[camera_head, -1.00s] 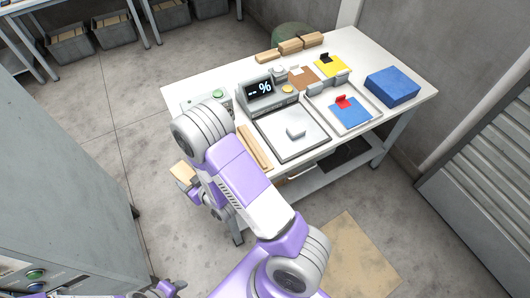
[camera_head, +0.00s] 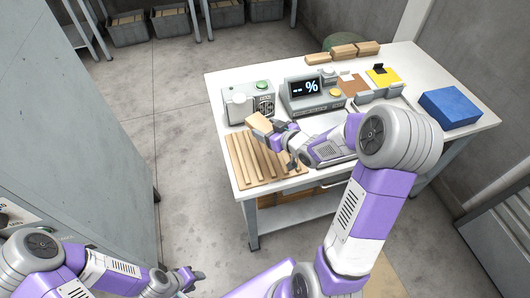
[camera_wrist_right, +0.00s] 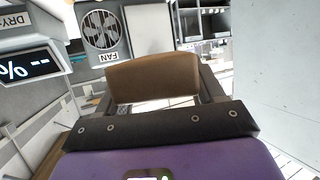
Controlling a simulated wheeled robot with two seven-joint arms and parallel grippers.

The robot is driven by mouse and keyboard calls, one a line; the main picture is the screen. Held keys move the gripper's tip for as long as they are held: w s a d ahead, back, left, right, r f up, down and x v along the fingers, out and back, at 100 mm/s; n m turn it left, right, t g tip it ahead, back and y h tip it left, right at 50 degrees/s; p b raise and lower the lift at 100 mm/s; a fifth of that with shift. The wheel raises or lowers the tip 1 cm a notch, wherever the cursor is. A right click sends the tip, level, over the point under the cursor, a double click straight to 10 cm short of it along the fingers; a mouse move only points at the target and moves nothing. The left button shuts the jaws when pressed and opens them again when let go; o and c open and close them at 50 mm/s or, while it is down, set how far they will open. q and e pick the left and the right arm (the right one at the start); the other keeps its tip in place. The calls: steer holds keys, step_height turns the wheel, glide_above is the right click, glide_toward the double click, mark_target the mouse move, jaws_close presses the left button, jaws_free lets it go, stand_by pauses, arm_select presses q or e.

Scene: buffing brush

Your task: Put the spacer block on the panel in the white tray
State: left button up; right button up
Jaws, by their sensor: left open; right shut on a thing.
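My right gripper (camera_head: 272,126) is shut on a wooden block (camera_head: 260,123), which I take as the spacer block. It is held above the back left of a slatted wooden rack (camera_head: 240,170). In the right wrist view the block (camera_wrist_right: 152,78) sits between the fingers, its brown face towards the camera. The white tray and the panel in it are hidden behind my right arm in the head view. My left gripper (camera_head: 190,279) is open and empty, low at the bottom left, away from the table.
A grey fan box (camera_head: 250,103) and a display unit (camera_head: 310,92) stand behind the rack. A blue box (camera_head: 450,107) is at the table's right end. A yellow panel (camera_head: 383,77) and wooden blocks (camera_head: 344,51) lie at the back. A tall grey cabinet (camera_head: 75,130) stands left.

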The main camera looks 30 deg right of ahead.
mark_target(267, 153)
step_height(267, 153, down, 10)
steer(key=b, duration=0.3)
steer(key=shift+r, duration=0.2)
steer(key=shift+f, duration=0.2)
steer(key=o, duration=1)
steer(key=shift+o, duration=0.3)
steer(key=shift+r, duration=0.15)
